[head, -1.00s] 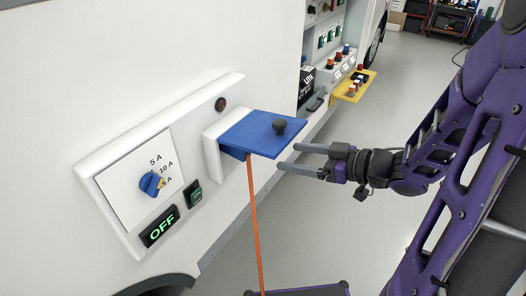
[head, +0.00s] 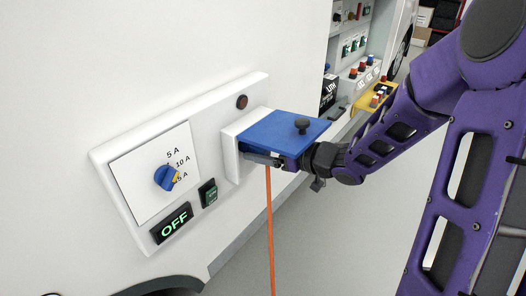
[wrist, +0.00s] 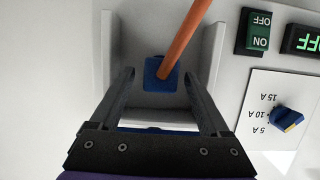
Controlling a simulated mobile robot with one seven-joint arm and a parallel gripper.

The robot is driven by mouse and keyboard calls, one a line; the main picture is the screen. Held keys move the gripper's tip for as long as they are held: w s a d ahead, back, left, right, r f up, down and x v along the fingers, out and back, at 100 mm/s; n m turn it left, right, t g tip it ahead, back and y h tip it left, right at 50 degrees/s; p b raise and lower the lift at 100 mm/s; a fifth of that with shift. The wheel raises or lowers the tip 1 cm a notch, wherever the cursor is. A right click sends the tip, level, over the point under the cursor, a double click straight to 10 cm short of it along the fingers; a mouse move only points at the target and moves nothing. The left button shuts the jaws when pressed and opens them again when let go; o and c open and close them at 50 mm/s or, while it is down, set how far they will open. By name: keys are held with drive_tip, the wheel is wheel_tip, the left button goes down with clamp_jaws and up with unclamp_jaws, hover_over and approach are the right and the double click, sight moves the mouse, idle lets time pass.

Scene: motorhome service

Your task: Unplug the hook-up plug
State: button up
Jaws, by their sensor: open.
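The blue hook-up plug (wrist: 157,75) sits in the white inlet box (head: 231,157) in the vehicle wall. Its orange cable (head: 270,230) hangs down; it also crosses the top of the wrist view (wrist: 187,35). The blue lid (head: 285,132) with a black knob is raised over the inlet and hides the plug in the head view. My gripper (head: 266,159) is under the lid at the inlet's mouth. In the wrist view its open fingers (wrist: 158,84) stand on either side of the plug near their tips, with gaps visible on both sides.
To the left on the panel are a blue rotary amp selector (head: 166,178), a green switch (head: 208,193) and a display (head: 172,223) reading OFF. A round dark-red indicator (head: 242,102) is above the inlet. A yellow tray (head: 376,100) juts out beyond. The floor below is clear.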

clamp_jaws()
idle(0.8)
drive_tip(key=shift+s+d+p, duration=0.35)
drive_tip(key=shift+d+p, duration=0.05)
drive_tip(key=shift+d, duration=0.05)
idle(1.6)
drive_tip(key=c, duration=0.6)
unclamp_jaws()
clamp_jaws()
drive_tip(key=shift+s+d, duration=0.1)
idle(0.4)
